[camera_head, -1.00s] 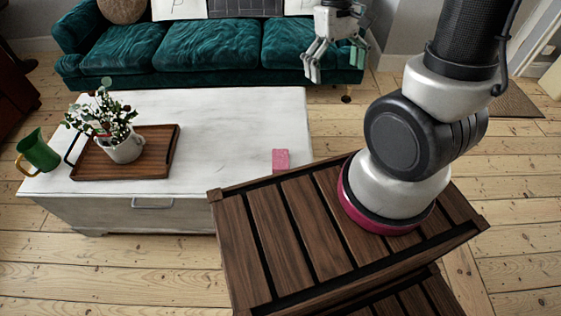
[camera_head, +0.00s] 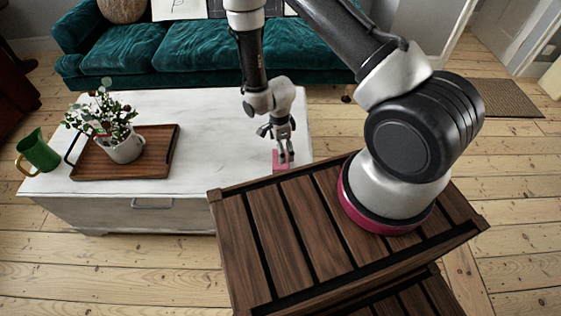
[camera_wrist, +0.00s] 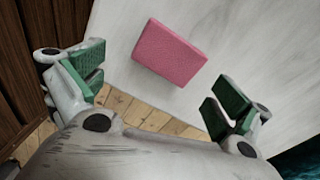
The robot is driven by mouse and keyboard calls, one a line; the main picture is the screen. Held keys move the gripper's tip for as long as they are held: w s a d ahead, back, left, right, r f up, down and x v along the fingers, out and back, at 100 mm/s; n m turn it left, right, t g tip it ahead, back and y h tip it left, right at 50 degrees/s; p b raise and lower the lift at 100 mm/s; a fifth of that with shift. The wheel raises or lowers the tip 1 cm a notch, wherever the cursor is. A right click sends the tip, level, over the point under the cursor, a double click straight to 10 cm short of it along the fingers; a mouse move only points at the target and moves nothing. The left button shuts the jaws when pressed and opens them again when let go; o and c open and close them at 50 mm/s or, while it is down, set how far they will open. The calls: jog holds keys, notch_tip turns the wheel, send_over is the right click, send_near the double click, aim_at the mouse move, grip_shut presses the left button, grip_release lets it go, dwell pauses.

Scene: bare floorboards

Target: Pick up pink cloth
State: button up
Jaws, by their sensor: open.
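The pink cloth (camera_wrist: 170,53) is a small flat rectangle on the white table, near its front right edge. In the head view the cloth (camera_head: 280,164) is partly hidden behind my gripper (camera_head: 287,158). In the wrist view my gripper (camera_wrist: 158,92) is open, with its green-padded fingers wide apart. The cloth lies beyond the fingertips, between their lines, and nothing is held. The gripper points down above the cloth.
A dark wooden slatted crate (camera_head: 270,235) stands close in front of the table. A green sofa (camera_head: 190,50) is behind.

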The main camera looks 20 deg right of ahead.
jog(key=m, duration=0.1)
jog(key=w+m, duration=0.1)
jog(key=shift+w+a+m+t, duration=0.2)
jog(key=shift+a+m+t, duration=0.1)
jog(key=shift+f, duration=0.3)
jog(key=f, duration=0.7)
jog(key=shift+s+d+f, duration=0.15)
jog(key=shift+s+d, duration=0.1)
jog(key=c, duration=0.7)
notch_tip(320, 180, up, 10)
jog(key=shift+r, duration=0.1)
